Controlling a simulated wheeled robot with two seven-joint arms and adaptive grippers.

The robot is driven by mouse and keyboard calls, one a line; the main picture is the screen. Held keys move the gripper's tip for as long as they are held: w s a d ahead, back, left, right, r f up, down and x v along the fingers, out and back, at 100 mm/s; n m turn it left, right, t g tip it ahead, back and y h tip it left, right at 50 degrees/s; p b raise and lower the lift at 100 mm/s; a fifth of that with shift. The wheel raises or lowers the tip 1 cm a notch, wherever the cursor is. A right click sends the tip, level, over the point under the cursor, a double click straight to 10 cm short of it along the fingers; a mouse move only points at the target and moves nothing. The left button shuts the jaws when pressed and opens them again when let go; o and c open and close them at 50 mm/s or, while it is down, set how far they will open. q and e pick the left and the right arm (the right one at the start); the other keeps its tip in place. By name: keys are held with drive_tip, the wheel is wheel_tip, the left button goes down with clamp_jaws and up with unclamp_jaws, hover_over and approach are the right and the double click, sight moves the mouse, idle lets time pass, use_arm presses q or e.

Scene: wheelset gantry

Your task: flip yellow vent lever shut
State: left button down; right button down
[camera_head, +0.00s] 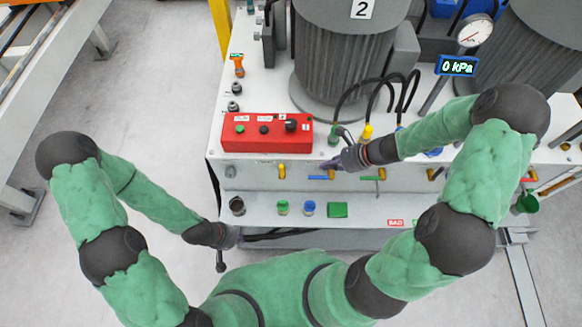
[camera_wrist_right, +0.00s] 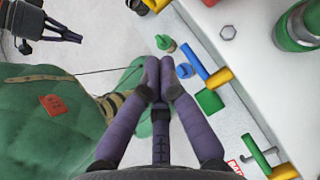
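A small yellow lever or valve (camera_head: 282,170) sits at the left of the valve row on the bench's front face. A yellow part (camera_wrist_right: 157,4) also shows at the top edge of the right wrist view. A further yellow part (camera_head: 433,174) sits right along the row; I cannot tell which is the vent lever. My right gripper (camera_head: 330,168) has its fingertips together, empty, near the blue lever (camera_wrist_right: 195,62) with its yellow body (camera_wrist_right: 220,78). My left gripper (camera_head: 228,237) hangs left of the low shelf, away from the valves, fingertips together and empty.
A green lever (camera_head: 370,178) is right of the blue one. A red control box (camera_head: 267,132) stands on the bench top. The lower shelf (camera_head: 375,209) carries small green and blue items. A display (camera_head: 457,66) reads 0 kPa.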

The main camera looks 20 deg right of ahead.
sight(282, 168)
drive_tip(key=w+a+r+b+x, duration=0.1)
drive_tip(key=b+x, duration=0.4)
drive_tip(key=x, duration=0.8)
drive_tip(key=shift+a+r, duration=0.35)
drive_tip(key=shift+r, duration=0.15)
drive_tip(key=shift+a+r+h+p, duration=0.2)
drive_tip(key=shift+h+p, duration=0.1)
drive_tip(key=shift+p, duration=0.35)
